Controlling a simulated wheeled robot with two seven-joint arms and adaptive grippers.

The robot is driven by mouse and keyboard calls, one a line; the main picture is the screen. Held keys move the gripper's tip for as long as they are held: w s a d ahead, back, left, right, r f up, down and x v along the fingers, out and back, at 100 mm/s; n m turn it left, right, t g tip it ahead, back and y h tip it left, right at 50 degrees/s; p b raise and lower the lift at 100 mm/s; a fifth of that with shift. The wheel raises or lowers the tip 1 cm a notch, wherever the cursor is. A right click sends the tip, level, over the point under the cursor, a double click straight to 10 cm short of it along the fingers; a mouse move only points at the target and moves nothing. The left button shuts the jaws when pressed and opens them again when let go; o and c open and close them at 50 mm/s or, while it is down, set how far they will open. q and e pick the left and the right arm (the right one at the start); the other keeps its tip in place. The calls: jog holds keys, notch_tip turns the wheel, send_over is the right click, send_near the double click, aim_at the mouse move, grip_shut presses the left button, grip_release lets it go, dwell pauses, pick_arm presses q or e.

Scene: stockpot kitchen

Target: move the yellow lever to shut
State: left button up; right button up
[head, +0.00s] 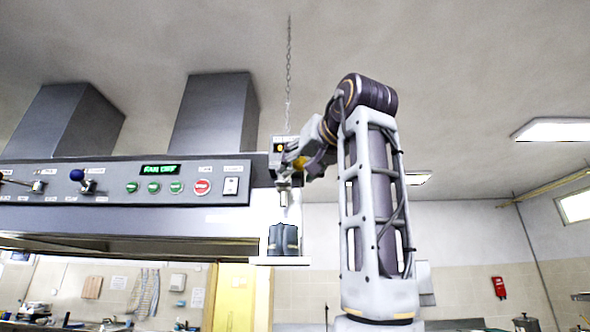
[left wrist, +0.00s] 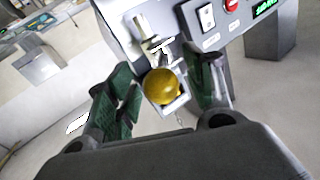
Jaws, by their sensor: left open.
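The yellow lever's round knob (left wrist: 162,86) shows in the left wrist view, in front of a grey metal fitting (left wrist: 148,38) at the end of the control panel. My left gripper (left wrist: 164,78) is open, with one green-padded finger on each side of the knob. I cannot tell whether either finger touches it. In the head view my left gripper (head: 287,166) is at the panel's right end, and it largely hides the lever there. My right gripper is not in view.
The panel (head: 120,198) under the hood carries a blue-knobbed lever (head: 76,175), green buttons, a red button (head: 202,187) and a white switch (head: 230,186). A chain (head: 289,70) hangs above the gripper. Below it, a dark object (head: 283,240) stands on a small shelf (head: 280,261).

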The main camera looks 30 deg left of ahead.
pick_arm(q)
jog(key=shift+a, duration=0.1)
jog(key=shift+s+d+r, duration=0.1)
jog(key=shift+d, duration=0.15)
jog(key=shift+a, duration=0.1)
grip_shut()
